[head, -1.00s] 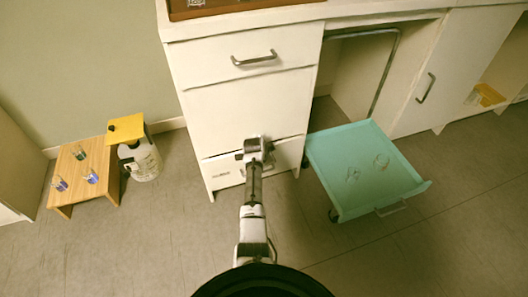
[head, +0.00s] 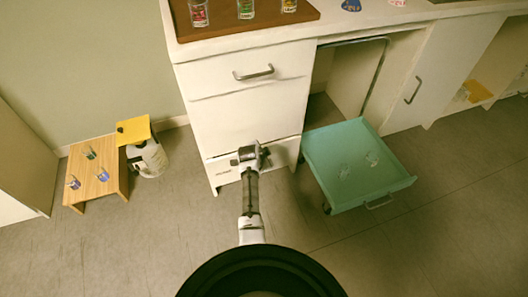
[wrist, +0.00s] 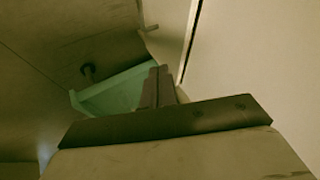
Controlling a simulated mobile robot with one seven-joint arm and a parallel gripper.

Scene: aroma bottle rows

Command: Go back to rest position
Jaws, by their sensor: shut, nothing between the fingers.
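My gripper (head: 250,153) is in front of the white cabinet (head: 250,112), near its bottom drawer, in the head view. My arm reaches forward from the bottom middle of that view. The wrist view shows my fingers (wrist: 158,84) together with nothing between them. A teal cart tray (head: 335,187) stands to the right of the gripper, with clear glass pieces (head: 345,172) in it. The tray also shows behind the fingers in the wrist view (wrist: 110,95).
A wooden tray (head: 222,27) with several coloured glasses lies on the counter. A low wooden stand (head: 80,187) with small glasses stands at left, beside a white container (head: 155,162) under a yellow board (head: 133,130). Floor (head: 150,245) is clear at lower left.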

